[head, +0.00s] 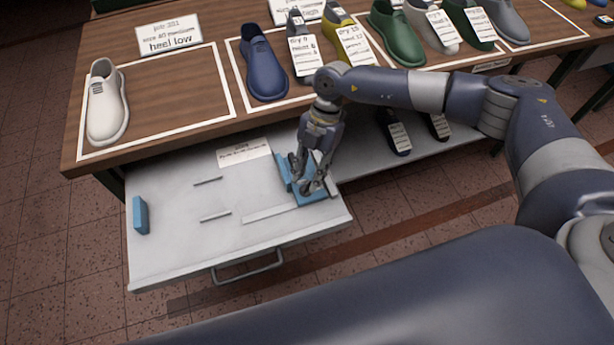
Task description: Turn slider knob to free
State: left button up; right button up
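A blue slider piece (284,170) sits at the right end of the pulled-out white tray (170,245), beside a pale flat strip. My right gripper (308,187) points down over this blue piece, with its fingers at or just above it. The fingers and my arm cover much of the piece, so the knob and its setting cannot be made out. Whether the fingers are closed on a knob is also unclear. My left gripper is not in view.
A blue block (140,215) stands at the tray's left edge. Two thin slots mark the tray's middle, which is otherwise clear. A white card (245,152) lies at its back. Behind, the wooden table (175,95) holds a white last (106,105), a blue last (262,65) and several tagged ones.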

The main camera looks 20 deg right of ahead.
jog(key=shift+x, duration=1.2)
grip_shut()
jog(key=shift+w+n, duration=0.1)
jog(key=shift+n, duration=0.3)
jog(key=n+b, duration=0.1)
jog(key=n, duration=0.1)
jog(key=n+g+h+b, duration=0.1)
jog(key=n+b, duration=0.1)
jog(key=shift+w+a+f+n+h, duration=0.1)
jog(key=shift+a+n+h, duration=0.1)
jog(key=shift+n+h, duration=0.1)
jog(key=n+h+b, duration=0.1)
jog(key=n+b, duration=0.1)
jog(key=n, duration=0.1)
jog(key=shift+n+b, duration=0.3)
jog(key=shift+b, duration=0.05)
jog(key=shift+a+n+h+b, duration=0.1)
jog(key=shift+n+h+b, duration=0.2)
jog(key=shift+n+h, duration=0.15)
jog(key=shift+r+n, duration=0.2)
jog(key=shift+n, duration=0.05)
